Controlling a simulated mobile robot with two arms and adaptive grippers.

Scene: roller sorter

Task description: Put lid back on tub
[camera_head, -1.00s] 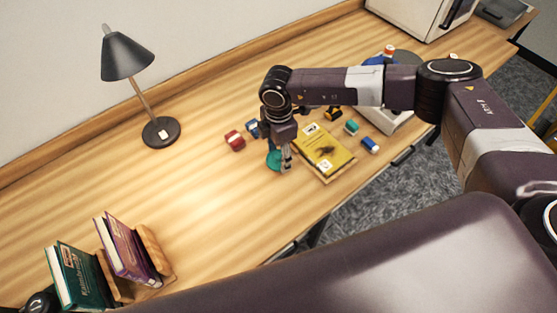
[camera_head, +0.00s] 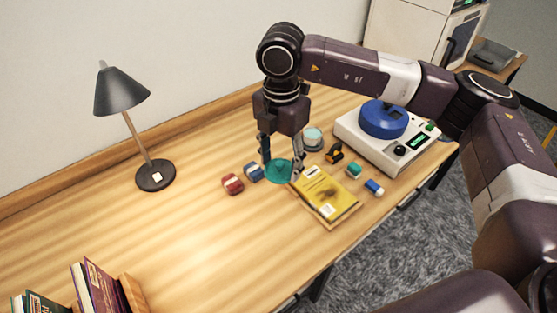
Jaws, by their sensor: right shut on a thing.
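A teal round lid (camera_head: 277,174) is between the fingers of my right gripper (camera_head: 281,168), which is shut on it. The lid looks roughly level. How high it is above the desk is hard to tell. A small round tub (camera_head: 313,139), grey with a pale blue-white top, stands on the desk behind and to the right of the gripper. It appears open, and the gripper is apart from it. My left gripper is not in view.
A yellow book (camera_head: 327,197) lies just right of the lid. Red (camera_head: 232,184) and blue (camera_head: 254,173) rollers lie to its left. Green (camera_head: 354,171) and blue-white (camera_head: 374,188) pieces lie right. A roller machine (camera_head: 400,155) and lamp (camera_head: 155,176) flank this.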

